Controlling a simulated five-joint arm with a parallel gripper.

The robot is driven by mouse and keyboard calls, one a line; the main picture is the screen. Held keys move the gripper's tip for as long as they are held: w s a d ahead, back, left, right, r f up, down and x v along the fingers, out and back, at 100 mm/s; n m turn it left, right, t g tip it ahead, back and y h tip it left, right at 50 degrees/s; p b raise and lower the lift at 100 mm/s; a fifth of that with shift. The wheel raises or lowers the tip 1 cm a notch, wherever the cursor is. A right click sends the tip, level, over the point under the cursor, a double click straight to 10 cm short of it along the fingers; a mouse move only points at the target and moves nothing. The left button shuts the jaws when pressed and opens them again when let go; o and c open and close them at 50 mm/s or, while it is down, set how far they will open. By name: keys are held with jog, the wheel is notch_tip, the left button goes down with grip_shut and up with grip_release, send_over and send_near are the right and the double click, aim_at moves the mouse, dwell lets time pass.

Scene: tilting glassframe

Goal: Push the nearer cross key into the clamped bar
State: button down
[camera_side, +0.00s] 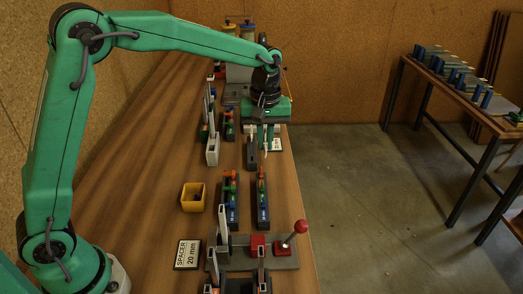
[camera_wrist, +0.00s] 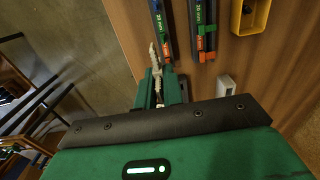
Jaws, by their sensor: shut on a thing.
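My gripper (camera_side: 265,138) points down over the right side of the bench, beside a dark upright block (camera_side: 251,152). In the wrist view its green fingers (camera_wrist: 160,90) are shut on a thin pale piece (camera_wrist: 154,62) that sticks out beyond the tips. I cannot tell whether this piece is the cross key. Two dark holders (camera_side: 231,198) (camera_side: 262,200) with orange, green and blue parts stand on the nearer side of the gripper. The clamp with a red-knobbed lever (camera_side: 301,227) and a red block (camera_side: 258,246) is nearer still. The clamped bar cannot be made out clearly.
A yellow bin (camera_side: 193,197) and a "SPACER 20 mm" card (camera_side: 188,254) lie to the left on the wooden bench (camera_side: 150,200). Pale upright posts (camera_side: 212,150) stand left of the gripper. A second table (camera_side: 470,85) stands apart at right.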

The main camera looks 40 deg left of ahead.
jog(key=s+d+r, duration=0.2)
jog(key=s+r, duration=0.1)
jog(key=s, duration=0.6)
jog(key=s+d+r, duration=0.3)
jog(key=s+r, duration=0.1)
jog(key=s, duration=0.6)
jog(key=shift+s+d+r, duration=0.3)
jog(key=shift+f, duration=0.2)
jog(key=shift+f, duration=2.65)
jog(key=shift+f, duration=1.9)
jog(key=c, duration=1.5)
grip_release()
jog(key=shift+o, duration=0.2)
jog(key=shift+r, duration=0.1)
notch_tip(320, 180, up, 8)
